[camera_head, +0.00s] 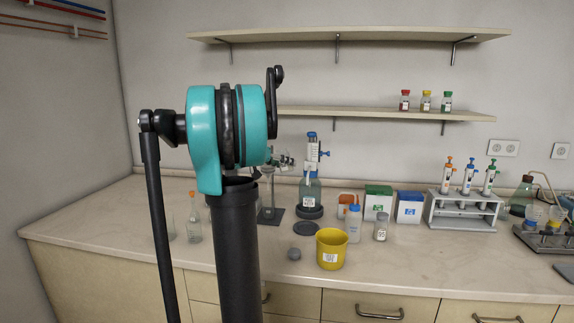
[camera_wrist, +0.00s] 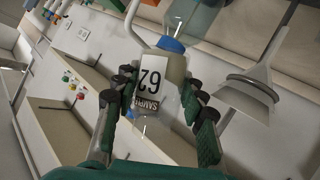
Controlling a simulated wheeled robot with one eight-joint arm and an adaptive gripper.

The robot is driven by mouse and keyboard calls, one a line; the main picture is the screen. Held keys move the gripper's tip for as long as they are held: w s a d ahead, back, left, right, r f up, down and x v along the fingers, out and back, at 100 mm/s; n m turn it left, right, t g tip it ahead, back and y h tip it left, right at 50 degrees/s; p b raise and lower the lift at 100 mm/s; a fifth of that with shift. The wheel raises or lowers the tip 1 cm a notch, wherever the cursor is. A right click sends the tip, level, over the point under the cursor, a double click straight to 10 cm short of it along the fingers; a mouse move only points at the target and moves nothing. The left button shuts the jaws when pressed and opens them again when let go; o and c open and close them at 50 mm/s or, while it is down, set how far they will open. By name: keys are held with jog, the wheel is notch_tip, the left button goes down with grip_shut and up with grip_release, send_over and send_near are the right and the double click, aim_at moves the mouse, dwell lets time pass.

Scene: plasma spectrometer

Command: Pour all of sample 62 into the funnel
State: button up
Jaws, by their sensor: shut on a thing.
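In the wrist view, my gripper (camera_wrist: 160,88) is shut on a small clear bottle (camera_wrist: 176,68) between its two dark fingers. The bottle's white label reads "62" and "SAMPLE", upside down in this picture. A pale, see-through funnel (camera_wrist: 246,97) shows to the right of the fingers, apart from the bottle. In the head view, the funnel (camera_head: 268,174) is partly visible just right of my arm, above a dark stand. My gripper is mostly hidden behind my arm there. How much liquid the bottle holds is unclear.
On the bench stand a dispenser bottle (camera_head: 311,190), a yellow bucket (camera_head: 331,257), a blue-capped bottle (camera_head: 354,226), a small labelled bottle (camera_head: 381,230) and a pipette rack (camera_head: 464,214). An orange-topped flask (camera_head: 194,223) stands left of my arm. Three small bottles sit on the lower shelf (camera_head: 360,113).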

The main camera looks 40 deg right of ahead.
jog(key=shift+w+n+g+h, duration=0.3)
jog(key=shift+w+n+g, duration=0.15)
jog(key=shift+n+g, duration=0.55)
jog(key=n, duration=0.1)
jog(key=w+n+g+h, duration=0.1)
jog(key=n, duration=0.1)
jog(key=w+n+g, duration=0.1)
jog(key=shift+w+a+n+h, duration=0.1)
jog(key=shift+a+n+h, duration=0.2)
jog(key=shift+n, duration=0.1)
jog(key=shift+r, duration=0.1)
jog(key=shift+r+n+g+h, duration=0.45)
jog(key=shift+r+n, duration=0.2)
jog(key=shift+n, duration=0.45)
jog(key=shift+w+r+n+h, duration=0.25)
jog(key=shift+r+n+h, duration=0.15)
jog(key=shift+n, duration=0.5)
dwell(0.6)
